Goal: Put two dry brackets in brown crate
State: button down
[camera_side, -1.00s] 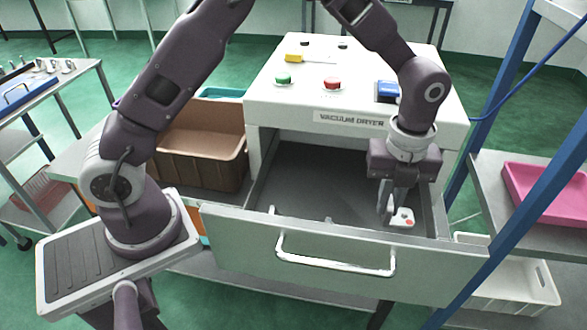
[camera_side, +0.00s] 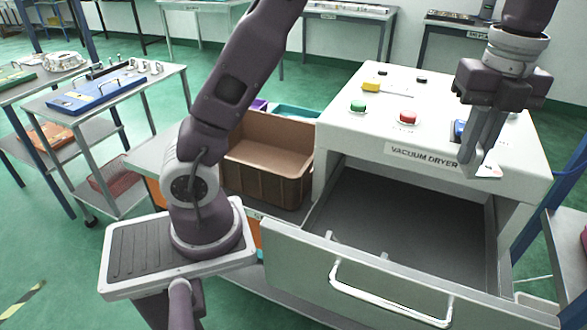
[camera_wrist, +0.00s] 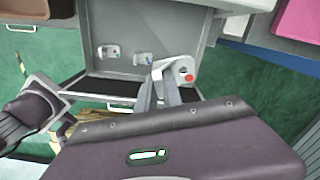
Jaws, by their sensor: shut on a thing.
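My gripper (camera_side: 482,165) is shut on a pale metal bracket (camera_side: 490,171) and holds it raised in front of the dryer's top edge, above the drawer. In the wrist view the held bracket (camera_wrist: 184,72) carries a red spot. Two more brackets lie on the drawer floor in the wrist view: one with a green spot (camera_wrist: 109,51) and one with a bluish spot (camera_wrist: 143,59). In the side view the drawer front hides most of them. The brown crate (camera_side: 265,155) stands left of the dryer; the visible part of its inside looks empty.
The vacuum dryer (camera_side: 425,130) has its drawer (camera_side: 400,235) pulled open, with a long handle in front. Green and red buttons sit on its top. A blue tray (camera_side: 100,92) is on the left table. A pink tray (camera_wrist: 238,4) shows in the wrist view.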

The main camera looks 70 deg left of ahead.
aim_at(271, 159)
jog(key=a+n, duration=0.5)
jog(key=a, duration=0.4)
jog(key=s+a+n, duration=0.1)
jog(key=a+n, duration=0.4)
jog(key=a, duration=0.4)
jog(key=s+a+n, duration=0.1)
jog(key=a+n, duration=0.5)
jog(key=a, duration=0.3)
jog(key=shift+s+a+f, duration=0.25)
jog(key=shift+a+f, duration=0.05)
jog(key=shift+a, duration=0.1)
jog(key=s+a+n, duration=1.6)
jog(key=s+a, duration=0.1)
jog(key=a, duration=0.2)
notch_tip(271, 159, down, 29)
jog(key=shift+s+f, duration=0.1)
jog(key=shift+f, duration=0.1)
jog(key=shift+f, duration=0.1)
jog(key=c, duration=1.5)
grip_release()
